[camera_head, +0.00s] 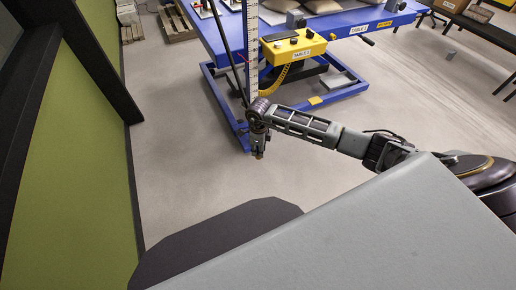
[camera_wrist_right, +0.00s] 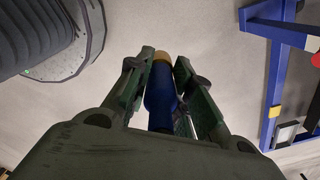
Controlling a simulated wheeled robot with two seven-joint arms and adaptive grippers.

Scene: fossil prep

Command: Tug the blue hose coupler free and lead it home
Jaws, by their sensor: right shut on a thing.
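The blue hose coupler (camera_wrist_right: 160,98), with a tan-gold end, lies between the two fingers of my right gripper (camera_wrist_right: 162,78) in the right wrist view. The fingers are shut on it, one on each side. In the head view my right gripper (camera_head: 259,146) hangs pointing down above the open floor, in front of the blue lift table. Only a small brownish tip shows below it there. I cannot tell whether a hose is joined to the coupler. My left gripper is not in view.
A blue lift table (camera_head: 335,24) stands on a blue floor frame (camera_head: 345,94). It carries a yellow control box (camera_head: 293,46) with a coiled yellow cable. An upright measuring scale (camera_head: 252,50) stands close behind my right gripper. A green wall panel (camera_head: 75,165) is left; the floor (camera_head: 190,130) between is clear.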

